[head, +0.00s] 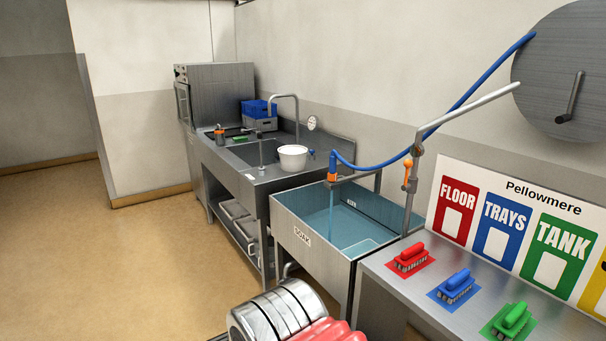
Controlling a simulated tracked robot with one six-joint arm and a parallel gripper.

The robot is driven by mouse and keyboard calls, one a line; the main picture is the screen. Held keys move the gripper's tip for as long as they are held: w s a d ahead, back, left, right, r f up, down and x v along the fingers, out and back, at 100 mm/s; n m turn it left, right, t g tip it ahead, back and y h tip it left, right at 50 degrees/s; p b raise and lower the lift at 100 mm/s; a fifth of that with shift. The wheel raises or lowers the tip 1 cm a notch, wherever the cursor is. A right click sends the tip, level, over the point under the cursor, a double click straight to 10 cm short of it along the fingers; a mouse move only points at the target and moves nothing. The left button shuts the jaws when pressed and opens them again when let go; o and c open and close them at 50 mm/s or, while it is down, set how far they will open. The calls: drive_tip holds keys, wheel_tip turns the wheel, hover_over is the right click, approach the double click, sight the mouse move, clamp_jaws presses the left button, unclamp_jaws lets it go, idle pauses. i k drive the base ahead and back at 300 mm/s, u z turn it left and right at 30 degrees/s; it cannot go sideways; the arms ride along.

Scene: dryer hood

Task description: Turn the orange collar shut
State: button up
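An orange collar (332,167) sits at the end of the blue hose (460,100), above the soak tank (308,241). A thin stream of water (331,208) runs down below it into the tank, which holds bluish water. The collar is small in the view, and I cannot read any marking on it. A second orange part, a small lever (409,174), is on the upright metal pipe to the right of the collar. I cannot make out my gripper's fingers in this view.
A steel sink counter (249,187) with a white bucket (292,158) stands left of the tank. A bench at right holds a red brush (410,258), a blue brush (458,286) and a green brush (512,318). The floor (110,260) at left is clear.

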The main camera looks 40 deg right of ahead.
sight(331, 177)
drive_tip(key=u, duration=0.1)
drive_tip(key=i, duration=1.45)
drive_tip(key=z, duration=0.6)
drive_tip(key=i, duration=0.65)
drive_tip(key=z, duration=0.6)
drive_tip(key=i, duration=0.45)
drive_tip(key=z, duration=0.3)
